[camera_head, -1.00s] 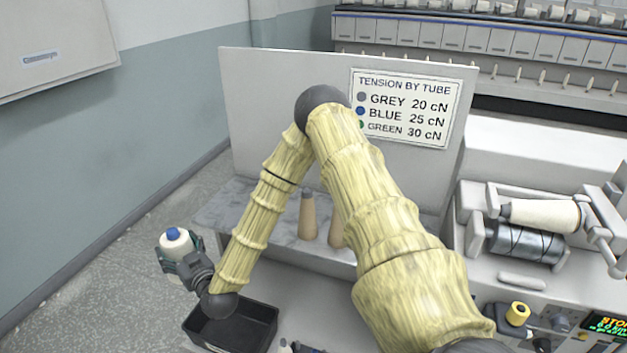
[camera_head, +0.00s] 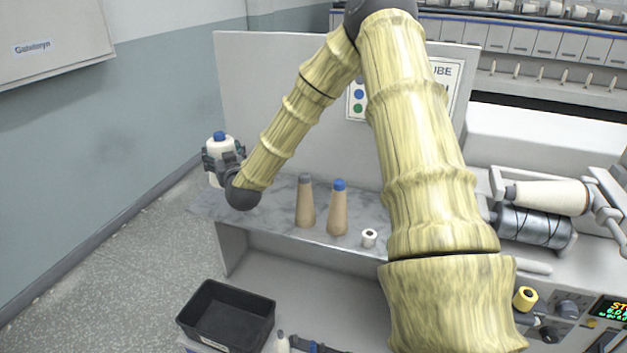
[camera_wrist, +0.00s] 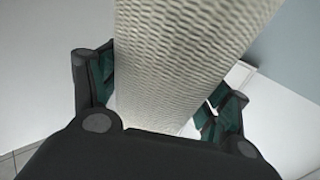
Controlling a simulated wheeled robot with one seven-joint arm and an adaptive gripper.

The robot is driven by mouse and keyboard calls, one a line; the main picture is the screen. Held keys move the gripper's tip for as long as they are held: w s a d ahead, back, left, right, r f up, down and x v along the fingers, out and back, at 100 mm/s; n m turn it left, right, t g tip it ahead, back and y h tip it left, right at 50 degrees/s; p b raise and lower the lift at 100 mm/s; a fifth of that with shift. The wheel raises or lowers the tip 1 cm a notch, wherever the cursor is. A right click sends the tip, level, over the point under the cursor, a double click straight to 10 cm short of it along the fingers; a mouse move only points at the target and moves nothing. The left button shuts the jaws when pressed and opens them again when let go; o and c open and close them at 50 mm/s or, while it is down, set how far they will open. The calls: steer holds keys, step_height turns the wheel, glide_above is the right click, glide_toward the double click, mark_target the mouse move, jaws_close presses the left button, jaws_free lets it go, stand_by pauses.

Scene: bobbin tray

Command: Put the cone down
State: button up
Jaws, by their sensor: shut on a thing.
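My gripper (camera_head: 222,160) is shut around a white yarn cone (camera_head: 214,178) with a blue top. In the wrist view the cone's wound yarn (camera_wrist: 185,70) fills the middle between my fingers. On the shelf stand a tan cone with a grey tip (camera_head: 305,205) and a tan cone with a blue tip (camera_head: 338,210).
A small white spool (camera_head: 369,238) is near the shelf's front edge. A black bin (camera_head: 228,318) lies below on the left. A winding machine (camera_head: 535,225) is at the right. The shelf's left part is bare. My arm hides much of the tension sign (camera_head: 443,72).

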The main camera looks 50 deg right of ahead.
steer(key=shift+d+r, duration=0.5)
steer(key=shift+d, duration=0.2)
steer(key=shift+d+f+h, duration=0.15)
steer(key=shift+h, duration=0.15)
step_height(320, 180, down, 10)
steer(key=p, duration=0.1)
steer(key=shift+r+p, duration=0.2)
steer(key=shift+p, duration=0.15)
steer(key=o, duration=1.3)
